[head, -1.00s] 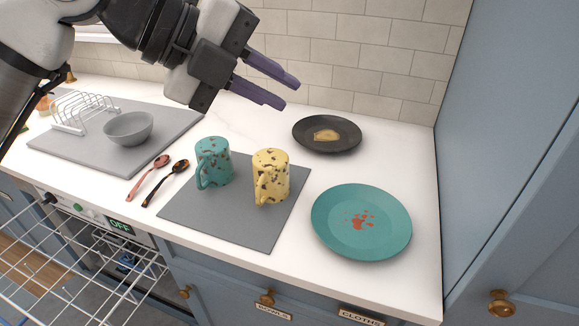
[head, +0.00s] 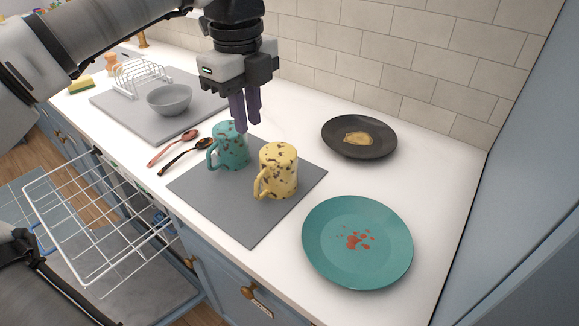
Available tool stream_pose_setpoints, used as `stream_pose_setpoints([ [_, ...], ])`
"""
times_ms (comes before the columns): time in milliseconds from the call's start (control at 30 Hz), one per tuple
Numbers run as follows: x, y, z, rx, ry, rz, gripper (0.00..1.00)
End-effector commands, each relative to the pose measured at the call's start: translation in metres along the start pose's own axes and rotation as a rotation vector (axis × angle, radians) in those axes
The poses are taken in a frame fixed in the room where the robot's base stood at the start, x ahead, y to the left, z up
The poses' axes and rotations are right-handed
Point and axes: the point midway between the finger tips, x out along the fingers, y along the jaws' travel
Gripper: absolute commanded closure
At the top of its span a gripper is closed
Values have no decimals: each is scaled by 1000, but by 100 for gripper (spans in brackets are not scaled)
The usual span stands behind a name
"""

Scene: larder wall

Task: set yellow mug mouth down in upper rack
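The yellow mug (head: 284,177), with dark speckles, stands on the grey mat (head: 235,222). Its top looks closed, as if it rests mouth down, and its handle faces the front left. A speckled teal mug (head: 233,152) stands to its left, also with a closed-looking top. My gripper (head: 247,122) points down beside and above the mugs, its two purple fingers slightly apart and nothing seen between them. The fingertips overlap the teal mug's top edge in the picture; I cannot tell whether they touch. A white wire rack (head: 24,188) is pulled out at the lower left, apparently empty.
A teal plate (head: 325,255) with red stains lies at the right, and a dark plate (head: 333,140) with a brown stain behind. Two spoons (head: 184,158) lie left of the mat. A grey bowl (head: 169,100) and toast rack (head: 140,78) stand on another mat. The tiled wall is behind.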

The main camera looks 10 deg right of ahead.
Motion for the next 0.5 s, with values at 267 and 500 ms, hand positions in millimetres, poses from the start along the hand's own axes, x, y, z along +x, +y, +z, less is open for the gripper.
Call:
stream_pose_setpoints([
  [267,45,1,0,-2,1,6,83],
  [500,80,1,0,-2,0,4,83],
])
